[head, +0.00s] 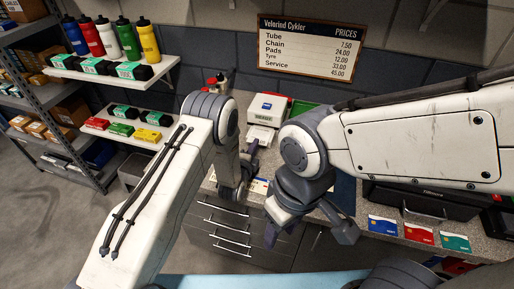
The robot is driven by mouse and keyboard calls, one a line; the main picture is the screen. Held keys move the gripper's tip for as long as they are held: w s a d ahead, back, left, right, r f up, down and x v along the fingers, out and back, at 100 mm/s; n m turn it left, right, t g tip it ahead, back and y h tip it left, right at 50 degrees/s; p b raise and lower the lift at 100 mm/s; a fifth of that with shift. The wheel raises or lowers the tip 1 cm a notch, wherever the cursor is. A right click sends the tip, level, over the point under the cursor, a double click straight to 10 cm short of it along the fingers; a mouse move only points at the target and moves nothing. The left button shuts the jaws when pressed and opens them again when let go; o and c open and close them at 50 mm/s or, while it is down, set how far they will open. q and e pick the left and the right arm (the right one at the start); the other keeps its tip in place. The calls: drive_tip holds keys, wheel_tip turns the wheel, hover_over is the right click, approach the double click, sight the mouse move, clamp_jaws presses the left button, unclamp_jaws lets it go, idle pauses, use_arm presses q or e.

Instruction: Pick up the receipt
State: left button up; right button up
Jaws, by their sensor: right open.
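Blue, red and green cards (421,234) lie on the counter (375,217) at right, before a black cash drawer (418,203). Drawers (226,228) are below the counter. Shelves with bottles (110,42) and boxes stand at left. A price board (310,47) hangs behind.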

use_arm(q)
drive_tip(key=shift+w+d+f, duration=0.15)
drive_tip(key=shift+w+d, duration=0.05)
drive_tip(key=shift+w, duration=0.4)
clamp_jaws()
drive_tip(key=shift+s+f, duration=0.2)
drive_tip(key=shift+f, duration=0.05)
idle(0.8)
wheel_tip(320, 180, up, 3)
drive_tip(key=shift+w+p, duration=0.1)
drive_tip(key=shift+p, duration=0.55)
drive_tip(key=shift+f, duration=0.1)
